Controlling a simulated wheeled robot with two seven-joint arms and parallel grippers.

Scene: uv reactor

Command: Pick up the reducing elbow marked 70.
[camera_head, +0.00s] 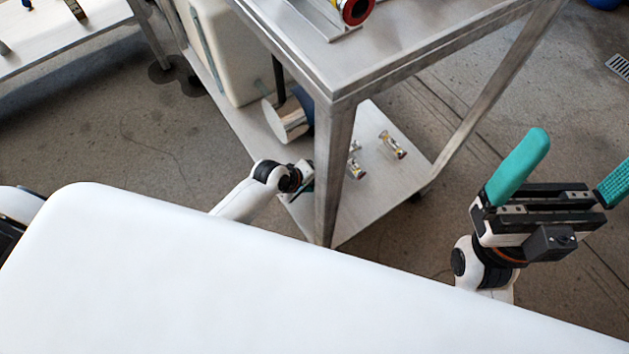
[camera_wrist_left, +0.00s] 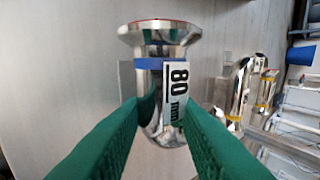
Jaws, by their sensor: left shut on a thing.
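In the left wrist view, a shiny steel fitting (camera_wrist_left: 160,55) with a flared end, a blue band and a white label reading "80 mm" (camera_wrist_left: 178,90) sits between my left gripper's green fingers. My left gripper (camera_wrist_left: 168,112) is shut on it. In the head view my left wrist (camera_head: 290,178) reaches over the lower shelf, and its fingers are mostly hidden behind a table leg. My right gripper (camera_head: 572,172) is open and empty, at the right. No label reading 70 is legible in either view.
Other steel fittings with yellow bands stand on the right in the wrist view (camera_wrist_left: 237,90). The head view shows small fittings (camera_head: 393,145) on the lower shelf (camera_head: 375,200). A metal leg (camera_head: 332,170) stands beside my left wrist. The upper tabletop (camera_head: 330,70) overhangs the shelf.

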